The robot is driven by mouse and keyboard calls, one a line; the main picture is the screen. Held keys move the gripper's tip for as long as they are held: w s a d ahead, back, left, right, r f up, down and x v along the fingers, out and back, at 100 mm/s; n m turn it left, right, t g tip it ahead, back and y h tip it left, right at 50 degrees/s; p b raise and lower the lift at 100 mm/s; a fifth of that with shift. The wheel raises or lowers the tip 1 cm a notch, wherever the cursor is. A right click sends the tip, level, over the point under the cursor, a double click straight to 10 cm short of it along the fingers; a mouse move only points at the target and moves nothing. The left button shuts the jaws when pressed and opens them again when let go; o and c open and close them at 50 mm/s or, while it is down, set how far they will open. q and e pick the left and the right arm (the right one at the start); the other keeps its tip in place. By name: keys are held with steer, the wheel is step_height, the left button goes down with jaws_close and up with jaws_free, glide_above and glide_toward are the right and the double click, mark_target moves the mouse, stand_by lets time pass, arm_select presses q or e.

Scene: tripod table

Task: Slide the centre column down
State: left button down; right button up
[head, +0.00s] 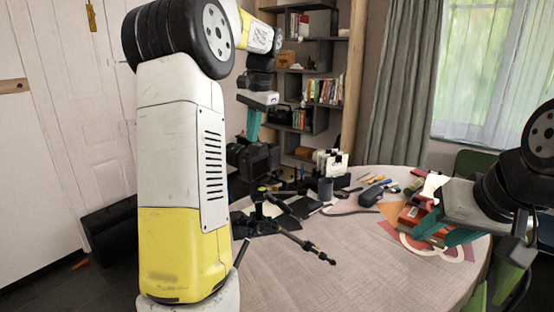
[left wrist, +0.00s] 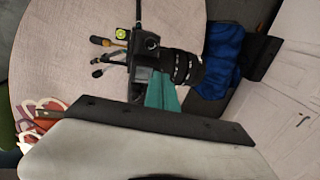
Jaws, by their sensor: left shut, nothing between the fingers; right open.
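A small black tripod (head: 287,234) stands on the table in the head view, one leg reaching toward the front right. A black camera (head: 248,160) is above it; the camera and its lens (left wrist: 186,68) also show in the left wrist view, beside a green bubble level (left wrist: 121,33). The centre column is not clearly visible. My left gripper (head: 253,138) is shut and empty, its teal fingers pointing down at the camera's top; its fingers also show in the left wrist view (left wrist: 162,94). Whether they touch cannot be told. My right gripper (head: 446,232) is open at the table's right side.
The round table (head: 290,282) is clear at the front. A red box (head: 416,216) lies by my right gripper. A shelf (head: 318,118) stands behind.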

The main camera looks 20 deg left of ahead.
arm_select(q)
steer(key=shift+f, duration=3.6)
steer(key=shift+r, duration=3.05)
steer(key=shift+s, duration=0.1)
